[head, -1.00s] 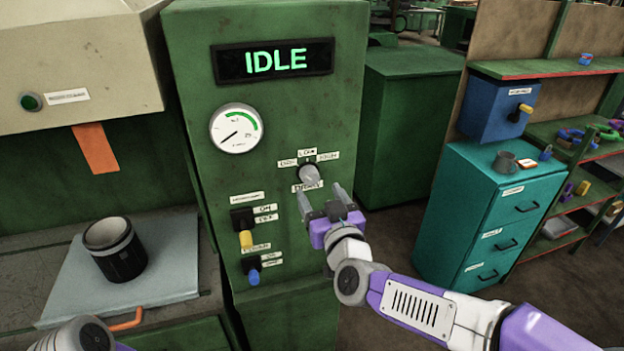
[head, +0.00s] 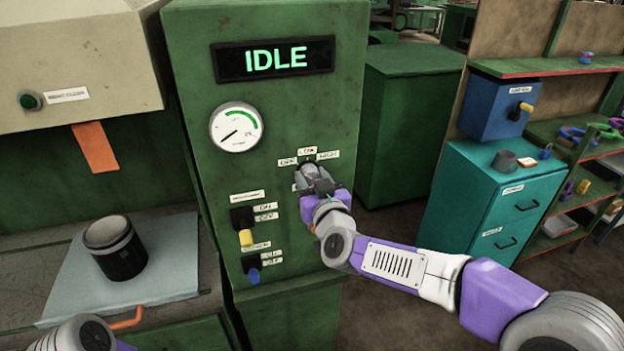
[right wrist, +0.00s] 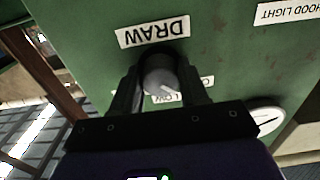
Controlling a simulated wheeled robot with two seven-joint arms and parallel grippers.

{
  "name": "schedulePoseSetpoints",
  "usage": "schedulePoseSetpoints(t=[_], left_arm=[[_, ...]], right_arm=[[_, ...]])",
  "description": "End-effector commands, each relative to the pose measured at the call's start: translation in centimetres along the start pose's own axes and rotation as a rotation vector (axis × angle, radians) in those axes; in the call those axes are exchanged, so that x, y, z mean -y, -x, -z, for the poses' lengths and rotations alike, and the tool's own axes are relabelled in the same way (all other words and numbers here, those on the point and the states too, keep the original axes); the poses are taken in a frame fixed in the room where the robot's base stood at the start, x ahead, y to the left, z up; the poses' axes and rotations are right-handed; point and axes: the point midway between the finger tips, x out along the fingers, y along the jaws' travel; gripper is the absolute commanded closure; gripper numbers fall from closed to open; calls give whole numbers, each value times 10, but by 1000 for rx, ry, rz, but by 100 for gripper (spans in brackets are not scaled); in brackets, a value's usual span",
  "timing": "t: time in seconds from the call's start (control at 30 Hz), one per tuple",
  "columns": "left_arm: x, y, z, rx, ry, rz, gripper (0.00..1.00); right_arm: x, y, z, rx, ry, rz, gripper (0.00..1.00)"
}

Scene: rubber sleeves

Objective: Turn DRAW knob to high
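The DRAW knob (head: 308,169) is on the front of the green cabinet, under the IDLE display, with OFF, LOW and HIGH labels around it. In the right wrist view the grey knob (right wrist: 159,75) sits between the fingers of my right gripper (right wrist: 162,92), one on each side. The fingers stand apart with narrow gaps; I cannot tell contact. The knob's white mark points between the LOW and OFF labels in that view. In the head view my right gripper (head: 315,180) partly hides the knob and its DRAW label. My left gripper is out of view.
A gauge (head: 236,128) is at the upper left of the knob. A dark cup (head: 116,262) stands on the left bench. The teal drawer cabinet (head: 490,205) is to the right.

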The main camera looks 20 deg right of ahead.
Motion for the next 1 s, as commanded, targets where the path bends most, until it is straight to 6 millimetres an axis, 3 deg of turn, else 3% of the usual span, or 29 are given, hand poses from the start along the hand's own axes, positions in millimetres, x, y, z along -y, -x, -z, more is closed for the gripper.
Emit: schedulePoseSetpoints(t=[0.03,0.17,0.2,0.57,1.0], left_arm=[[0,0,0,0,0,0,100],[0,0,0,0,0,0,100],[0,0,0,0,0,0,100],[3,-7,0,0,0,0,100],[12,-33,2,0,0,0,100]], right_arm=[[0,0,0,0,0,0,66],[0,0,0,0,0,0,86],[0,0,0,0,0,0,87],[1,0,-1,-1,-78,1,87],[1,0,-2,-1,-443,1,87]])
